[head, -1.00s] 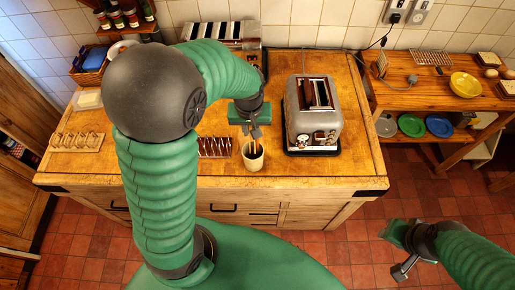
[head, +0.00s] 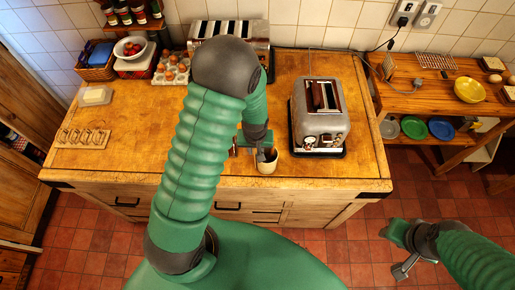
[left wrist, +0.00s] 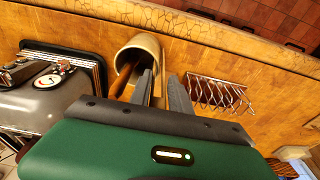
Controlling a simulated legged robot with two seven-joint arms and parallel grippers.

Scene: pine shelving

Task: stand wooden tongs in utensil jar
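The cream utensil jar (head: 267,168) stands near the counter's front edge, left of the toaster. It also shows in the left wrist view (left wrist: 136,44), with a dark brown wooden handle (left wrist: 124,78) leaning out of it. My left gripper (head: 265,154) is right at the jar's mouth, pointing down. In the left wrist view its two grey fingers (left wrist: 161,82) are apart, with a narrow light wooden strip between them; I cannot tell whether this is the tongs. The tongs cannot be made out clearly. My right gripper (head: 402,255) hangs over the floor, away from the counter.
A silver toaster (head: 321,118) stands close right of the jar. A wire rack (left wrist: 222,95) lies beside the jar, mostly hidden by my arm in the head view. The counter's left middle is clear.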

